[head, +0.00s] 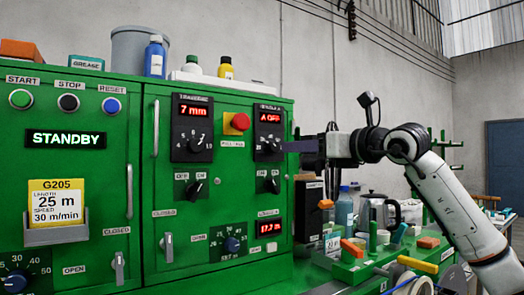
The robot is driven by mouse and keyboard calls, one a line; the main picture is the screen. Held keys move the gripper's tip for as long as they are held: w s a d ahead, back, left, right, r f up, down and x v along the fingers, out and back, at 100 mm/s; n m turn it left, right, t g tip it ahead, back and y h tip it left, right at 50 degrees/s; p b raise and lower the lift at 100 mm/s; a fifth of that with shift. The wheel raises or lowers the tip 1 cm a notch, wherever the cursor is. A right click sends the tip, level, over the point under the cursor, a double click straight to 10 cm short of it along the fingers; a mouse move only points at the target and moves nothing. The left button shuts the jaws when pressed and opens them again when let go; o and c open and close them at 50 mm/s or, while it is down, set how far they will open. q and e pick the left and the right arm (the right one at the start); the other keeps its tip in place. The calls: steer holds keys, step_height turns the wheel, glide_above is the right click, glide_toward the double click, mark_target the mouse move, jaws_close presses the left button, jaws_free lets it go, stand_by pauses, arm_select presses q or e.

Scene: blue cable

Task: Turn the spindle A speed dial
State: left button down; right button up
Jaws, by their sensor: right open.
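The spindle A panel (267,121) is a dark plate on the right of the green cabinet front, with a red display reading "A OFF". Its black speed dial (269,148) sits below the display. My right gripper (290,146) comes in from the right and points left, with its fingers just right of the dial. I cannot tell whether the fingers touch the dial. The right gripper is open, seen nearly edge on. My left gripper is not in view.
A similar panel (191,128) showing "7 mm" is further left. A red stop button (237,123) on yellow lies between the panels. A black switch (272,186) is below the dial. A kettle (378,212), a blue bottle (344,207) and tools crowd the bench at right.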

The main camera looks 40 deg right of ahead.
mark_target(277, 147)
steer(key=w+p, duration=0.1)
steer(key=w, duration=0.1)
steer(key=w+p, duration=0.1)
steer(key=w, duration=0.2)
steer(key=w+p, duration=0.1)
steer(key=w, duration=0.2)
steer(key=shift+w+d+r, duration=0.15)
steer(key=shift+d+r, duration=0.05)
steer(key=shift+r, duration=0.05)
steer(key=shift+w+f, duration=0.1)
steer(key=shift+w, duration=0.35)
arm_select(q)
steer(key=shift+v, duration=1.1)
arm_select(e)
steer(key=shift+d, duration=0.1)
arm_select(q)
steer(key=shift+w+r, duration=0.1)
arm_select(e)
steer(key=shift+c, duration=0.3)
steer(key=c, duration=1)
